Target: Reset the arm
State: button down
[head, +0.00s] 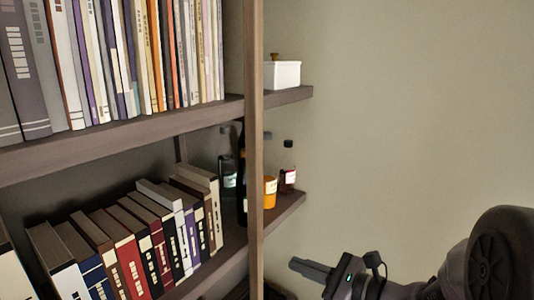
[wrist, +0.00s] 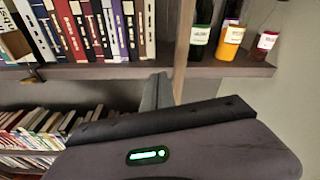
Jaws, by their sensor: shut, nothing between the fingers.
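My gripper (head: 310,268) is at the bottom of the head view, in front of the wall and to the right of the shelf's upright post. Its fingers point left and look closed together, with nothing between them. In the wrist view my gripper's fingertips (wrist: 158,90) show as a narrow grey shape in front of the shelf, beside the post. My dark arm fills the lower right corner of the head view.
The wooden post (head: 256,150) stands left of my gripper. Books (head: 135,245) fill the middle shelf. Bottles, including an orange one (head: 270,191) and a dark red one (head: 288,165), stand on the side shelf. A white box (head: 282,75) sits above. Space before the wall on the right is clear.

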jog(key=s+a+n+g+h, duration=0.2)
jog(key=s+a+n+g, duration=0.15)
jog(key=s+n, duration=0.4)
jog(key=s+a+n+g+h, duration=0.2)
jog(key=s+a+n+g, duration=0.15)
jog(key=s, duration=0.75)
jog(key=s+d+n+t+h+b, duration=0.1)
jog(key=s+d+n+t+h, duration=0.1)
jog(key=s+d+n+h, duration=0.4)
jog(key=d+r+n, duration=0.1)
jog(key=d, duration=0.3)
jog(key=shift+t+h, duration=0.4)
jog(key=shift+s, duration=0.1)
